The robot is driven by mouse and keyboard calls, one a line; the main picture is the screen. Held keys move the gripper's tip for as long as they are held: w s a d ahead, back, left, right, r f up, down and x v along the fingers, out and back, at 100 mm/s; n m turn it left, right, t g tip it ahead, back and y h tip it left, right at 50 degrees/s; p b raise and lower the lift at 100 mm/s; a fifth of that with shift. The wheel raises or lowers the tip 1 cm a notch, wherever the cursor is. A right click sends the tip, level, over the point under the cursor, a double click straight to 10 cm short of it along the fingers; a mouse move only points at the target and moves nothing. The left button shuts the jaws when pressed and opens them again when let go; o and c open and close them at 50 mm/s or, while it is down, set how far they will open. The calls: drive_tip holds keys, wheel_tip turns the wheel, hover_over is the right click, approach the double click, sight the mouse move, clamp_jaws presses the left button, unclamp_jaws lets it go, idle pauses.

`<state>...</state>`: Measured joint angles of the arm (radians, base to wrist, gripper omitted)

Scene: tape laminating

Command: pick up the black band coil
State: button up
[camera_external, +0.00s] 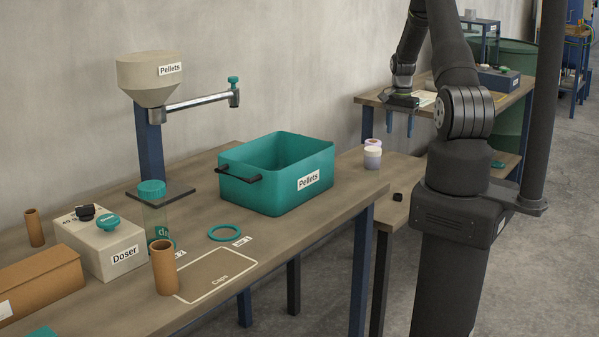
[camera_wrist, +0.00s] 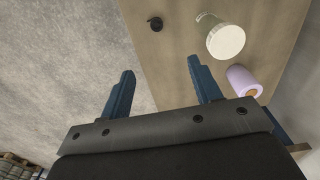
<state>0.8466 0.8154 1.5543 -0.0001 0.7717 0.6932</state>
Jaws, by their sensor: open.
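The black band coil (camera_external: 397,197) is a small dark ring lying on a wooden bench. In the wrist view the coil (camera_wrist: 155,23) lies near the bench's left edge, ahead of the fingertips. My gripper (camera_external: 400,131) points down above the bench, in front of the far table in the external view. Its two blue fingers (camera_wrist: 160,68) are spread, with nothing between them. The gripper is clear of the coil, and nothing hides the coil in the wrist view.
A pale round container (camera_wrist: 226,41) and a lilac roll (camera_wrist: 243,80) stand on the bench right of the coil. In the external view, a teal pellet bin (camera_external: 240,185) stands on the nearer table. Grey floor lies left of the bench in the wrist view.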

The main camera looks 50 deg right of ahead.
hover_over(398, 194)
wheel_tip(398, 194, down, 5)
drive_tip(key=f, duration=1.2)
drive_tip(key=shift+w+a, duration=0.2)
drive_tip(key=shift+a, duration=0.15)
drive_tip(key=shift+s+d+f, duration=0.1)
drive_tip(key=shift+s+f, duration=0.05)
drive_tip(key=shift+f, duration=1.2)
drive_tip(key=shift+s+d+f, duration=0.1)
drive_tip(key=shift+s+f, duration=0.05)
drive_tip(key=shift+f, duration=1.2)
drive_tip(key=c, duration=1.1)
